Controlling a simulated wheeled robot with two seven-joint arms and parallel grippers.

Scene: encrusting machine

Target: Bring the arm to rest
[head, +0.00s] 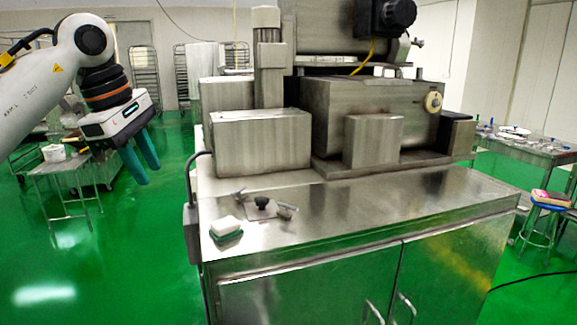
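My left arm comes in from the upper left. Its gripper (146,174) hangs in the air with two teal fingers pointing down, left of the encrusting machine (375,110). The fingers are apart, with nothing seen between them. The gripper is clear of the machine and of its steel cabinet (320,232). My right arm and gripper are not in view.
On the cabinet's left front corner lie a white and green block (226,229) and a black knob (262,202) with small metal fittings. A steel side table (60,167) stands behind my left arm. Green floor (120,260) is open at lower left.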

